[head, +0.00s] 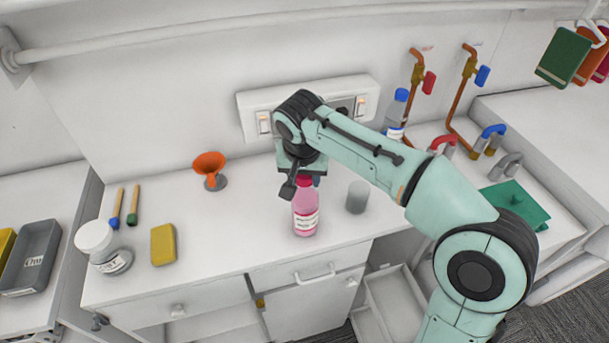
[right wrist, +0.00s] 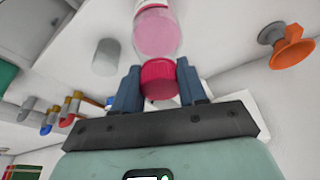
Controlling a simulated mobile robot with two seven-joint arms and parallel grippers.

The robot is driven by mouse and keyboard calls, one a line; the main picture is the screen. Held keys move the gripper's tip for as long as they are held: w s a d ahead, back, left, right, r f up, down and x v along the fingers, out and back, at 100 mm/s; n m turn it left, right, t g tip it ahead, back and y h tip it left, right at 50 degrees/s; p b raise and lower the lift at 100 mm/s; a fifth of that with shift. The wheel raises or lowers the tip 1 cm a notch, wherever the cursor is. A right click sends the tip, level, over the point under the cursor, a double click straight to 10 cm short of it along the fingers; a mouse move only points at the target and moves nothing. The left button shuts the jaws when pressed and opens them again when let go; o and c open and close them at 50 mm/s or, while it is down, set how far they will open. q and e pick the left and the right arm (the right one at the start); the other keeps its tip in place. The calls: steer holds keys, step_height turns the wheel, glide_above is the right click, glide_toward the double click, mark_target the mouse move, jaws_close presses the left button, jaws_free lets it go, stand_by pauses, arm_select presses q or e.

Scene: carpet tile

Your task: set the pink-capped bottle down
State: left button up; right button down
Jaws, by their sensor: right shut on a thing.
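The pink-capped bottle (head: 305,215) is clear with pink liquid and a white label. It is upright over the white counter, near its front edge; I cannot tell whether its base touches the counter. My right gripper (head: 303,181) comes down from above and is shut on its cap. In the right wrist view the pink cap (right wrist: 160,80) sits between the two blue-grey fingers of the gripper (right wrist: 161,84), with the bottle body (right wrist: 156,32) beyond it. My left gripper is not in view.
A grey cylinder (head: 357,197) stands just right of the bottle. An orange funnel (head: 209,165), a yellow sponge (head: 163,244) and a white-lidded jar (head: 103,246) are to the left. A blue-capped bottle (head: 397,112) and taps are behind right. The counter (head: 240,225) left of the bottle is clear.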

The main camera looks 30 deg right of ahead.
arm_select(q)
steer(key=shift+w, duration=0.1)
arm_select(e)
steer(key=shift+w, duration=0.1)
steer(key=shift+f, duration=0.15)
steer(key=c, duration=0.6)
jaws_free()
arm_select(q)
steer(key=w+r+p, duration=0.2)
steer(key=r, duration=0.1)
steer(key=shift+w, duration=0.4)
arm_select(e)
steer(key=v, duration=1.2)
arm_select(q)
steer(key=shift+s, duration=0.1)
